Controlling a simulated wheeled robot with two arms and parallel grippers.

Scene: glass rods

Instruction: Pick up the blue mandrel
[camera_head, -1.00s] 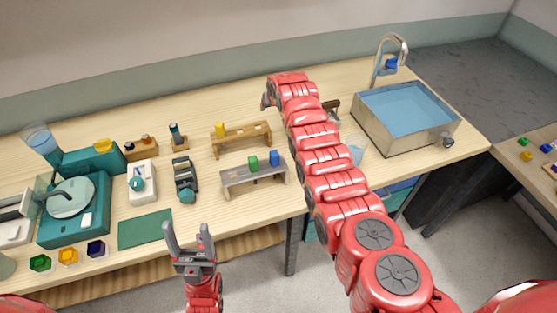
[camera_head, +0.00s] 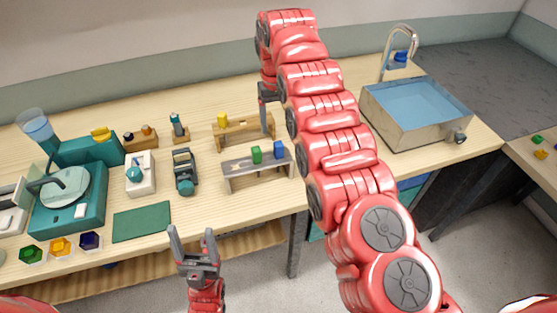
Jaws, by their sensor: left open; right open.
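The blue mandrel (camera_head: 279,150) shows as a small blue block standing at the right end of the grey rack (camera_head: 236,182). A green one (camera_head: 256,155) stands to its left on the same rack. My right gripper (camera_head: 268,122) hangs downward at the right end of the wooden rack (camera_head: 235,132), behind the blue mandrel and apart from it. It is open, small and partly hidden by its own arm. My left gripper (camera_head: 191,235) is open and empty, in front of the table edge, with its fingers pointing up.
A yellow block (camera_head: 222,119) stands on the wooden rack. A sink (camera_head: 415,112) is at the right. Teal machine (camera_head: 68,200), green mat (camera_head: 141,222) and small coloured jars (camera_head: 60,246) are on the left.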

